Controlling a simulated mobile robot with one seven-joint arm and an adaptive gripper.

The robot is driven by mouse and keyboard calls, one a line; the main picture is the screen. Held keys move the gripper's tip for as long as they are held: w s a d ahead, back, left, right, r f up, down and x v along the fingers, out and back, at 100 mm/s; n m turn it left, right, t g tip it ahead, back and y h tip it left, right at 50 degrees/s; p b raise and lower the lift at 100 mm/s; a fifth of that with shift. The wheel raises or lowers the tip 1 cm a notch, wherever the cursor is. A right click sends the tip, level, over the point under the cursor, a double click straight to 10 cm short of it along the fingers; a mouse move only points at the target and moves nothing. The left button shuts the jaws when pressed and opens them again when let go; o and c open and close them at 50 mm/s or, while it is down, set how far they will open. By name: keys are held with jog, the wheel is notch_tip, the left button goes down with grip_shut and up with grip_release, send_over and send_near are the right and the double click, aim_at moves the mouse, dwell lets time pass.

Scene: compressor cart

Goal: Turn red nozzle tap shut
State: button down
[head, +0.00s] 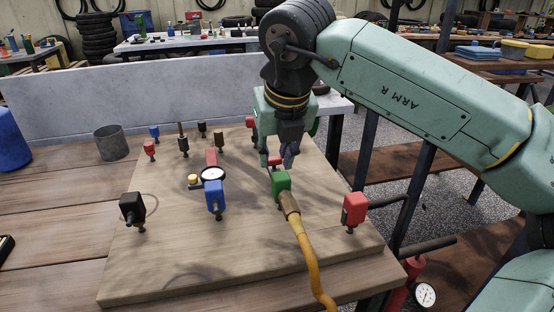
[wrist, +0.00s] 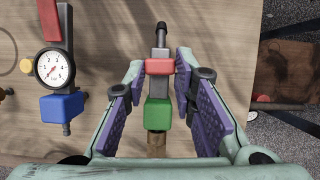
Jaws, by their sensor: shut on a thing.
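The red nozzle tap (wrist: 160,67) sits between my fingertips in the wrist view. Its red handle looks crosswise to the line of the fitting, with a dark nozzle (wrist: 161,36) beyond it and a green block (wrist: 157,114) on the near side. In the head view a little of the red tap (head: 274,161) shows behind the green block (head: 281,182). My gripper (head: 284,155) reaches down over the board there, shut on the tap; it also shows in the wrist view (wrist: 159,65). The exact finger contact is partly hidden.
A yellow hose (head: 308,260) runs from the green block to the board's front edge. A red block (head: 355,208) stands at right, a blue one (head: 215,195) and a gauge (head: 212,174) at left. Several other fittings stand farther back on the wooden board (head: 170,265).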

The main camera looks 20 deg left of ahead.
jog(key=shift+m, duration=0.4)
jog(key=c, duration=1.6)
grip_release()
jog(key=v, duration=1.2)
jog(key=shift+a, duration=0.15)
jog(key=shift+s, duration=0.15)
